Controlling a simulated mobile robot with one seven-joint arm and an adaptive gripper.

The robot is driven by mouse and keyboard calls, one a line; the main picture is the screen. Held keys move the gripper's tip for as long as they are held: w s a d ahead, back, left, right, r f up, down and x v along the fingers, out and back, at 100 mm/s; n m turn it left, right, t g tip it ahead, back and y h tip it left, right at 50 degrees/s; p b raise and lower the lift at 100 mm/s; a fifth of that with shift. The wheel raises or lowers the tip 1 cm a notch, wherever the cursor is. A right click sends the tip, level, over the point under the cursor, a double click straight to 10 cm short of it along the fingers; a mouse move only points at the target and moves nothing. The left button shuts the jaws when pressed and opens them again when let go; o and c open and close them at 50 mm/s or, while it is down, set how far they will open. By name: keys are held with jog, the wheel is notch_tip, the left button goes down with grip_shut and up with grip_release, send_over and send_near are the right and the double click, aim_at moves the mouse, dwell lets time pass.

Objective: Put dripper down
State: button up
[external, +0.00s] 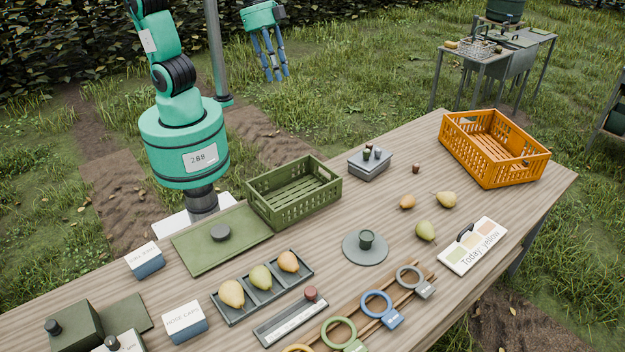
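My gripper (275,76) hangs in the air at the upper middle, beyond the table's far edge and over the grass. Its blue-grey fingers point down and their tips look apart, with nothing visible between them. I cannot identify a dripper for certain. A small reddish-brown piece (416,168) stands alone to the right of this block. My gripper is well away from both.
A green crate (268,211) and an orange crate (525,172) stand on the table (330,210). Three pears lie in a dark tray (237,315), and more lie loose at the right. A round grey plate (351,253) and coloured rings (340,330) are nearer the front.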

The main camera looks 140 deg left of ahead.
jog(key=s+d+r+t+h, duration=0.1)
jog(key=s+d+r+t, duration=0.1)
jog(key=s+d, duration=1.4)
jog(key=shift+d+r, duration=0.3)
jog(key=shift+r, duration=0.25)
jog(key=shift+s+f, duration=0.1)
jog(key=shift+f, duration=0.05)
notch_tip(320, 180, down, 4)
jog(key=b, duration=0.4)
dwell(0.7)
notch_tip(320, 180, down, 12)
jog(key=b, duration=1.2)
jog(key=shift+o, duration=0.5)
